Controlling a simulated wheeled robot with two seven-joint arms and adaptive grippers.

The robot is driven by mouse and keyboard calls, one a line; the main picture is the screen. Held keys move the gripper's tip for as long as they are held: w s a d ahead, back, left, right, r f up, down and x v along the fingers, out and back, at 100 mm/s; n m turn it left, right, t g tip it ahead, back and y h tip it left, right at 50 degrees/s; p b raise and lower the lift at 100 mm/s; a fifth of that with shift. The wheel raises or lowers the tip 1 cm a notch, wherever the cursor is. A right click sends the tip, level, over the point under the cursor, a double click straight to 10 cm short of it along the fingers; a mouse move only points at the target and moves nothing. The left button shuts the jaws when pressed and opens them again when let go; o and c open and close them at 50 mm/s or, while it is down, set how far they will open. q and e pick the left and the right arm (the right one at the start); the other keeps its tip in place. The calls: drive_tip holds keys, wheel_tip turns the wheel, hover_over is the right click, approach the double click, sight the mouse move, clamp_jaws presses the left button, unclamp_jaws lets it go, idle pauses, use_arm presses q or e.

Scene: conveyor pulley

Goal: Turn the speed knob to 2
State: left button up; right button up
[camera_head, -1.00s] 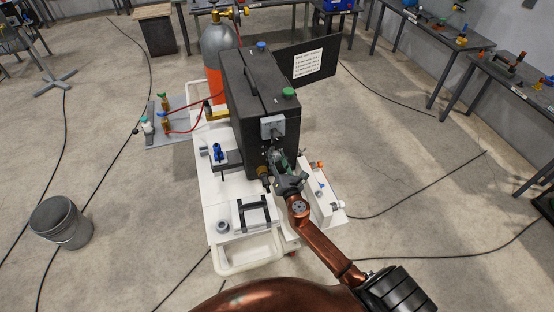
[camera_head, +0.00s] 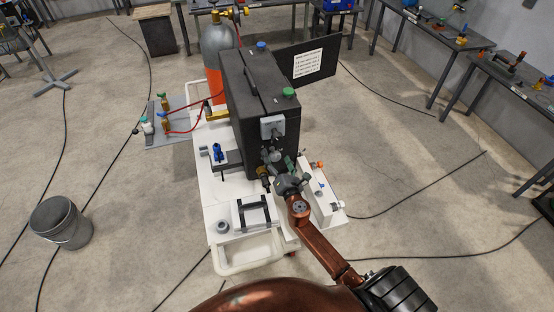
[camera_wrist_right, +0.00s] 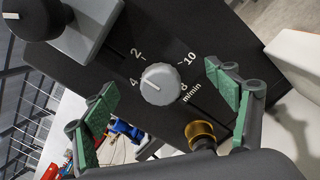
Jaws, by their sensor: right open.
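The light grey speed knob (camera_wrist_right: 160,84) is on the dark front of the box (camera_head: 252,132), with a scale marked 2, 4, 8, 10 and m/min around it. In the head view the knob (camera_head: 275,156) is just beyond my right gripper (camera_head: 282,172). The right gripper is open and empty. In the right wrist view its green-padded fingers (camera_wrist_right: 162,108) are spread on either side of the knob, apart from it. My left gripper is not in view.
A brass-coloured fitting (camera_wrist_right: 202,132) sits close to the right finger. A grey switch box (camera_head: 272,127) with a dark knob is above the speed knob.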

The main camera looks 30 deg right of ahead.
drive_tip(key=o, duration=0.5)
drive_tip(key=shift+c, duration=0.2)
drive_tip(key=shift+s, duration=0.1)
drive_tip(key=v, duration=0.7)
idle(0.4)
